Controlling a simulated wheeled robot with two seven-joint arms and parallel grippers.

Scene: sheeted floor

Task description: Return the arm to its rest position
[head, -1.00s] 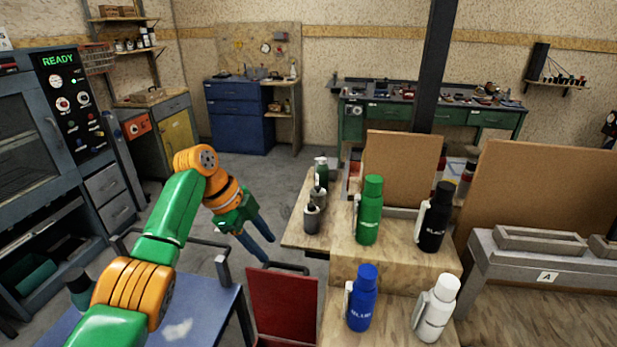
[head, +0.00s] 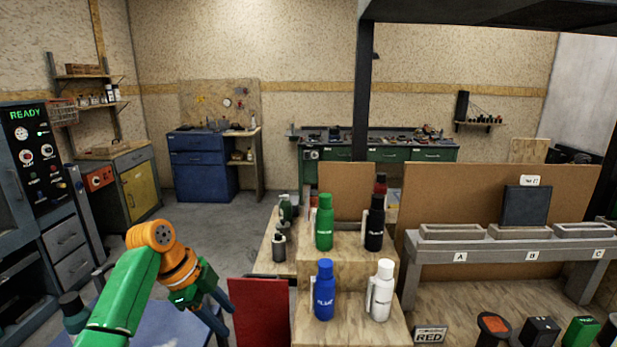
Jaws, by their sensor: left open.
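My left arm comes in from the lower left, green with orange joints. My left gripper (head: 220,316) hangs at its end with two dark blue fingers spread apart and nothing between them. It is over the floor, left of the red panel (head: 261,312), near the blue tabletop (head: 178,327). My right gripper is out of view.
A stepped wooden stand holds a green bottle (head: 324,224), black bottle (head: 375,226), blue bottle (head: 323,292) and white bottle (head: 380,292). A grey rack (head: 487,245) with trays labelled A, B and C stands right. Free floor (head: 212,230) lies behind my left arm.

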